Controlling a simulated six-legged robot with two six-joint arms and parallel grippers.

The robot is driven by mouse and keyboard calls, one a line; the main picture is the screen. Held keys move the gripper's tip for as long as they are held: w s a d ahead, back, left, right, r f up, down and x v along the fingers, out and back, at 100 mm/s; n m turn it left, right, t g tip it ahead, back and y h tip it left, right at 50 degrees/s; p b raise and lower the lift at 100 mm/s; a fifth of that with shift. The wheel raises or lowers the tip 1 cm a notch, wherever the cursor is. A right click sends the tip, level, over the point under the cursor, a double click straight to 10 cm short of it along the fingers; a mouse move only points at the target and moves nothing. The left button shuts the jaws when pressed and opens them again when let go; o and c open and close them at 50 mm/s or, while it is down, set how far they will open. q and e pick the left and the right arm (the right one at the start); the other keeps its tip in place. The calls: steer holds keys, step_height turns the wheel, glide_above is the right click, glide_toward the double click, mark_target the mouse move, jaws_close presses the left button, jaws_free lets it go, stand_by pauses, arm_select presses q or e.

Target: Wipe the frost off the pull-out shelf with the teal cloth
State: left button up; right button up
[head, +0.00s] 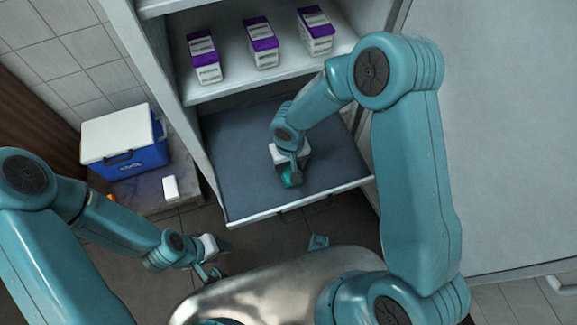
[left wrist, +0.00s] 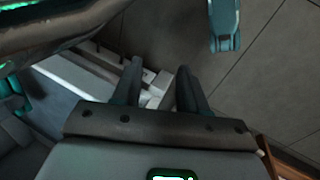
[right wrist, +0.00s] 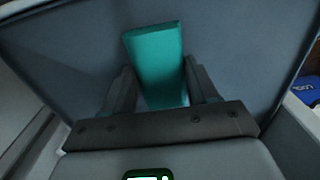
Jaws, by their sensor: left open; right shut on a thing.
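The pull-out shelf (head: 237,150) is drawn out of the white cabinet, a dark blue-grey tray with a pale front rim. It also fills much of the right wrist view (right wrist: 235,70). No distinct frost patch shows on its visible surface. My right gripper (head: 294,172) is over the shelf's right part, shut on the teal cloth (right wrist: 157,65). The cloth shows as a small block between its fingers, also in the head view (head: 291,180). Whether it touches the shelf I cannot tell. My left gripper (left wrist: 160,88) is open and empty, low in front of the cabinet.
A blue cooler (head: 140,160) with a white lid and a small white item (head: 170,187) sit on a counter at left. The floor before the shelf is partly clear.

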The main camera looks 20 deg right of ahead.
step_height(320, 180, up, 2)
steer(key=shift+w+r+p, duration=0.1)
steer(key=shift+r+p, duration=0.1)
steer(key=shift+p, duration=0.6)
steer(key=shift+r+p, duration=0.9)
steer(key=shift+r, duration=0.6)
